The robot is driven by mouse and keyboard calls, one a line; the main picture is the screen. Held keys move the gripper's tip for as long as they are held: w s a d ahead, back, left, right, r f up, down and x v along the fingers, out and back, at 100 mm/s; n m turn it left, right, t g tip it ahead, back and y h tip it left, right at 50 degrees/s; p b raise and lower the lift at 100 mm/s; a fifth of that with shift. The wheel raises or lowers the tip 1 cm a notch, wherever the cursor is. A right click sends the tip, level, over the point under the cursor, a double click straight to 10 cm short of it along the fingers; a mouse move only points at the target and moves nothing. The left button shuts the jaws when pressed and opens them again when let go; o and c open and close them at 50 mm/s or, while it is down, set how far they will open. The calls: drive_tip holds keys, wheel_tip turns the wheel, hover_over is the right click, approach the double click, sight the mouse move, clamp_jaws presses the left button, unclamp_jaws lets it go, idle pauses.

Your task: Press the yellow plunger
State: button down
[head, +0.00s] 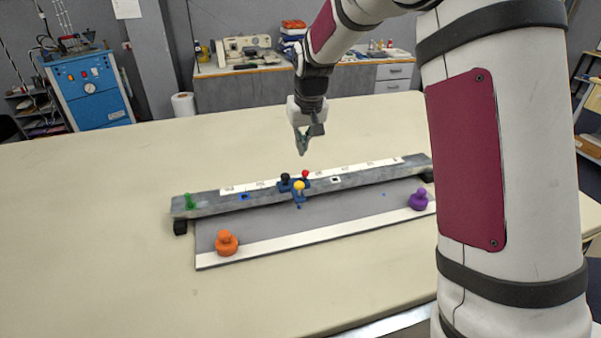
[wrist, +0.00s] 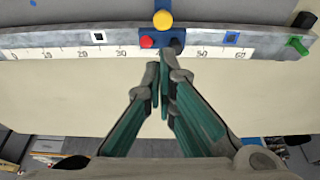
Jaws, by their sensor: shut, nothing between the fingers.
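The yellow plunger (head: 299,186) is a round knob on a blue carriage (head: 291,188) that sits on a long grey rail (head: 350,181). In the wrist view the yellow plunger (wrist: 163,19) shows at the top middle, beyond my fingertips. A red knob (head: 305,174) and a black knob (head: 285,178) are on the same carriage. My gripper (head: 303,150) is shut and empty, pointing down above and behind the carriage. In the wrist view my gripper (wrist: 160,68) has its fingertips near the carriage's edge, partly covering the black knob.
A white number scale (wrist: 90,53) runs along the rail. A green knob (head: 189,201) is at the rail's left end. An orange knob (head: 227,243) and a purple knob (head: 419,199) stand on the grey board (head: 330,217) in front. The cloth table (head: 110,270) is otherwise largely clear.

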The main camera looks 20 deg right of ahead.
sight(300, 183)
drive_tip(key=x, duration=0.3)
drive_tip(key=p+x, duration=0.1)
drive_tip(key=x, duration=0.3)
drive_tip(key=s+p+x, duration=0.1)
drive_tip(key=x, duration=0.3)
drive_tip(key=shift+f, duration=0.35)
wheel_tip(300, 183, down, 3)
drive_tip(key=shift+w+b, duration=0.1)
drive_tip(key=shift+b, duration=0.3)
drive_tip(key=w+v, duration=0.1)
drive_tip(key=v, duration=1.3)
drive_tip(key=shift+r, duration=0.35)
